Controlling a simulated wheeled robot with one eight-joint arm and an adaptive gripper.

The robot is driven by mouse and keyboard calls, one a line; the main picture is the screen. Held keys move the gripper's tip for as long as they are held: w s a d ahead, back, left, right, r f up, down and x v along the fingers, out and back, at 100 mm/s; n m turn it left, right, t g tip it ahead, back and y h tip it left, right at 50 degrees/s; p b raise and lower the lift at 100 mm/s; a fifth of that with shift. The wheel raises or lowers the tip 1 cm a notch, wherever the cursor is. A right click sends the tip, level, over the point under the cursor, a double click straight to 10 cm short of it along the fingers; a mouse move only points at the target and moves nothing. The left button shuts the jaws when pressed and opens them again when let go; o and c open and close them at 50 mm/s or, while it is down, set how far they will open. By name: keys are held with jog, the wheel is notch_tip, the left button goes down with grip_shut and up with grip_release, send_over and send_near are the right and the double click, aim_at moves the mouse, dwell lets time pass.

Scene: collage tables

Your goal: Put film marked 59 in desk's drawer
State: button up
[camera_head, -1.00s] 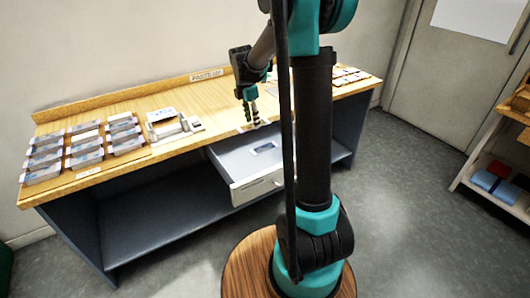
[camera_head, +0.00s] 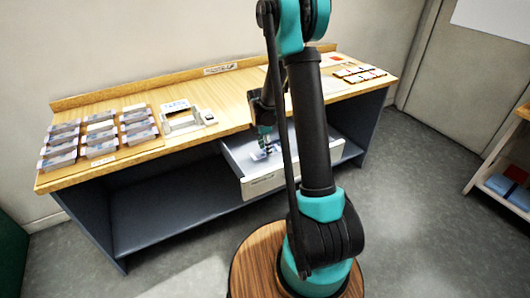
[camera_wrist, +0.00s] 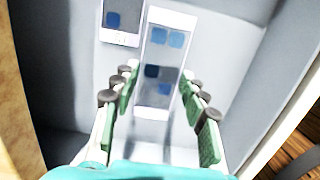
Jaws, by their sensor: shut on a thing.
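The desk's drawer (camera_head: 264,184) is pulled open under the tabletop. My gripper (camera_head: 265,147) points down into it. In the wrist view my gripper (camera_wrist: 161,92) has its green fingers on either side of a pale film strip (camera_wrist: 157,85) with blue squares, and it is shut on this strip. The strip is over or at the drawer floor; I cannot tell whether it touches it. Its number is not readable. A second pale piece with a blue square (camera_wrist: 121,22) lies in the drawer to the left of the strip.
The desk top (camera_head: 235,112) bears a tray of several stacked prints (camera_head: 100,134) at left, a white device (camera_head: 181,118), and several small cards (camera_head: 360,74) at right. My arm hides part of the desk. A shelf (camera_head: 499,190) stands at far right.

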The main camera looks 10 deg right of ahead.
aim_at(262, 153)
jog(key=shift+f, duration=1.2)
jog(key=shift+f, duration=0.1)
jog(key=o, duration=0.9)
jog(key=shift+o, duration=0.2)
notch_tip(262, 153, up, 12)
jog(key=a, duration=0.1)
jog(key=s+d+m+t, duration=0.1)
jog(key=s+m+t, duration=0.1)
jog(key=s+m, duration=0.8)
jog(key=s+d+m+t+y, duration=0.1)
jog(key=s+m, duration=1)
jog(key=s, duration=0.6)
jog(key=shift+s+d+m+t, duration=0.15)
jog(key=shift+d+m+t, duration=0.15)
jog(key=shift+d+t, duration=0.1)
